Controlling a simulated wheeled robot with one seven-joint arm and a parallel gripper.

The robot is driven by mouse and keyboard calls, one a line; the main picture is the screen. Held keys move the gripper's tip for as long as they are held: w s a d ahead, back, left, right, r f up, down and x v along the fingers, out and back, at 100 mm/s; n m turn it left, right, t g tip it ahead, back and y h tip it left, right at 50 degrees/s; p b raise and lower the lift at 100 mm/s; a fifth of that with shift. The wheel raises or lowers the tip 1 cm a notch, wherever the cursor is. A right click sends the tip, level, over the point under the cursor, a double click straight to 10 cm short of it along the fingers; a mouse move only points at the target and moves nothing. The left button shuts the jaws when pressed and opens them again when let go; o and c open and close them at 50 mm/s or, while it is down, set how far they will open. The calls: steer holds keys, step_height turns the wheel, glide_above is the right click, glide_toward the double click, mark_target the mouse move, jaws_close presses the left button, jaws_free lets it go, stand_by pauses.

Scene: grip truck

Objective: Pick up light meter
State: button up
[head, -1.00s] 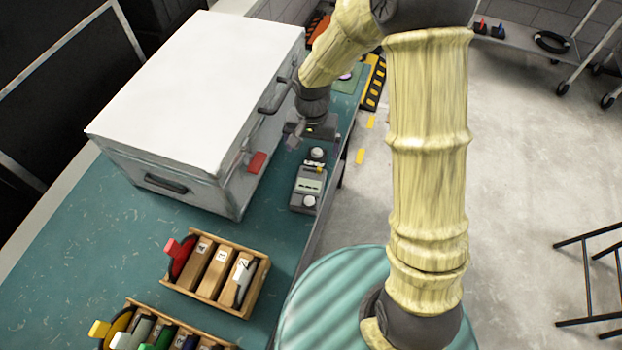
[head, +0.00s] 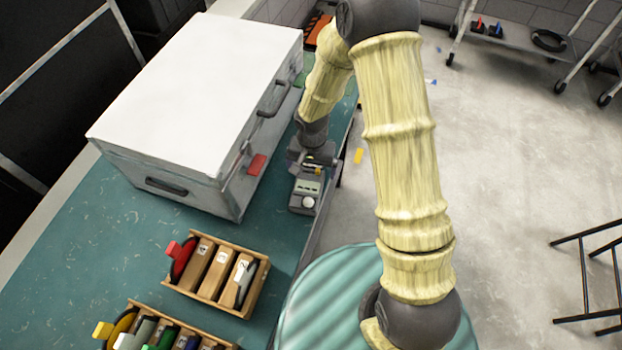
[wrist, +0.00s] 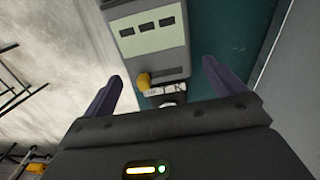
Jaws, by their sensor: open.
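The light meter (head: 306,188) is a small grey device with a pale display and a white knob, lying on the teal bench top by its right edge. In the wrist view the light meter (wrist: 150,32) shows its display with dark segments, a yellow knob and a label below. My gripper (head: 311,167) is over the far end of the meter and hides part of it. In the wrist view my gripper (wrist: 158,84) is open, its two dark fingers on either side of the meter's near end.
A large white-topped case (head: 205,85) stands close to the left of the meter. Wooden trays (head: 252,305) with labelled blocks and coloured clips sit nearer on the bench. Open floor (head: 490,180) lies to the right, beyond the bench edge.

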mark_target(311, 171)
steer(key=shift+a+f, duration=0.15)
steer(key=shift+f, duration=0.45)
steer(key=shift+s, duration=0.15)
steer(key=shift+c, duration=0.2)
steer(key=c, duration=1.2)
step_height(311, 171, up, 10)
steer(key=shift+r+b, duration=0.1)
steer(key=shift+b, duration=0.25)
steer(key=shift+c, duration=0.2)
